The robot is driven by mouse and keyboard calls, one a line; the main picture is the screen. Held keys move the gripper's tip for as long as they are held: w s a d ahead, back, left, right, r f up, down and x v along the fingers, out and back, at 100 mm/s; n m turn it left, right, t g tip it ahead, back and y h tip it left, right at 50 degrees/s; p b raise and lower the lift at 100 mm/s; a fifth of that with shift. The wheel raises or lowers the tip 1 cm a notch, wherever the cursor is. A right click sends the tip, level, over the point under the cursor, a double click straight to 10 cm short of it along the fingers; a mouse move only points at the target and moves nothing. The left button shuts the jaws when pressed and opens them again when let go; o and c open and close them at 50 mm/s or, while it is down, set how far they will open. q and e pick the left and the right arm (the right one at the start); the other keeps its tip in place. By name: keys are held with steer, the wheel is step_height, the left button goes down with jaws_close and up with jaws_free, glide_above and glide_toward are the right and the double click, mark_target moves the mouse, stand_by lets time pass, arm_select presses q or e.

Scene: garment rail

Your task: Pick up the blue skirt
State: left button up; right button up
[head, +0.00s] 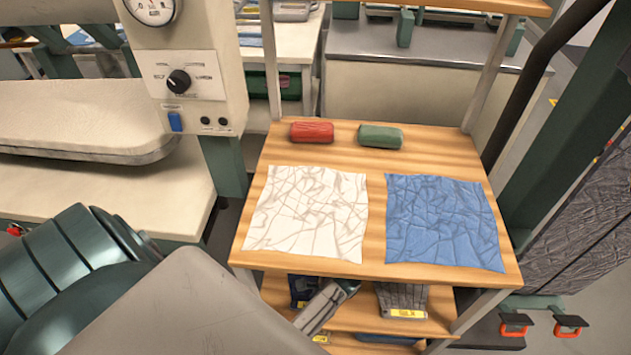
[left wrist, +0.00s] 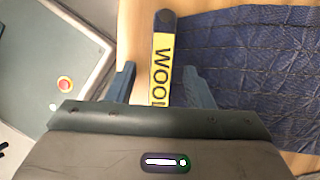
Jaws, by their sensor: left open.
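A blue creased cloth (head: 442,222) lies flat on the right of the wooden top shelf in the head view. The left wrist view shows dark blue creased cloth (left wrist: 245,60) at the right, on wood. A yellow tag reading WOOL (left wrist: 162,68) with a dark end lies beside its left edge. My left gripper (left wrist: 162,88) is open, one finger on each side of the tag; the cloth's edge is near the right finger. I cannot tell whether both views show the same cloth. My right gripper is not in view.
A white creased cloth (head: 308,212) lies left of the blue one. Red (head: 312,132) and green (head: 381,136) rolls lie behind. A grey folded item (head: 402,295) and a dark blue item (head: 303,290) show on the lower shelf. A control box (head: 190,75) stands behind left.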

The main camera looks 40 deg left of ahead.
arm_select(q)
jaws_close()
